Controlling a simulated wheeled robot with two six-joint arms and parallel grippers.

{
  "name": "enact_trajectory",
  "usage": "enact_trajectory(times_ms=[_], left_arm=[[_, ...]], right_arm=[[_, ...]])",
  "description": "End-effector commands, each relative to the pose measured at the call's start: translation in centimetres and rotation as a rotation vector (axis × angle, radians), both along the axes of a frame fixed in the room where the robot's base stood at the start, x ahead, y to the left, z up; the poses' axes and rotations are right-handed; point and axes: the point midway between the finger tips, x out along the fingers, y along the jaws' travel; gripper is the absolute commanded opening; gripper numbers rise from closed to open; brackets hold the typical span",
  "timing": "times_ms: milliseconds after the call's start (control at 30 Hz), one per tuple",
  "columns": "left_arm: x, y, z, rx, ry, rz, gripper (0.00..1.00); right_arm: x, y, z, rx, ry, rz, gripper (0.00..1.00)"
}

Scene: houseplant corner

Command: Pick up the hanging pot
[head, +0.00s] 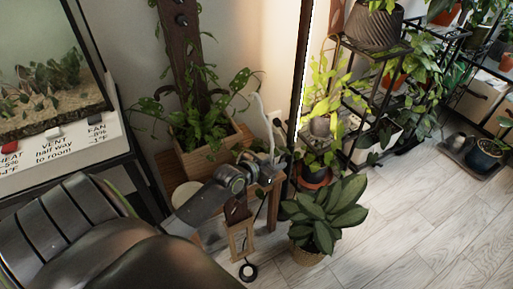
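No pot is plainly seen hanging, and I cannot tell which one the task means. A wooden planter box (212,157) with trailing green leaves sits against a tall dark wooden post. A dark ribbed pot (376,30) is at the top of the black plant stand. My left arm reaches in from the lower left, and my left gripper (264,172) is small and dark, in front of and to the right of the planter box. Its fingers blend into the clutter, so their opening is unclear. My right gripper is out of view.
A glass terrarium (50,60) on a labelled base stands at left. A broad-leaved plant (326,214) in a woven pot (306,255) stands on the floor near my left gripper. The black plant stand (350,150) is behind it. The pale wooden floor (420,230) at right is mostly clear.

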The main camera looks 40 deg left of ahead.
Motion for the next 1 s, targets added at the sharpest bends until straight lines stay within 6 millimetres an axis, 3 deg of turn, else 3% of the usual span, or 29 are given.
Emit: enact_trajectory(times_ms=[267, 533, 1000], left_arm=[[0.28, -0.04, -0.11, 0.0, 0.001, 0.0, 0.33], [0.25, -0.02, -0.1, 0.0, 0.001, 0.0, 0.0], [0.29, -0.03, 0.08, 0.002, -0.002, -0.001, 0.0]], right_arm=[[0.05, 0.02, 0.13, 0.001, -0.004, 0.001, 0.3], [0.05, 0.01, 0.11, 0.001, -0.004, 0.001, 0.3], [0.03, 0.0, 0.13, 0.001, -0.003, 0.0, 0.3]])
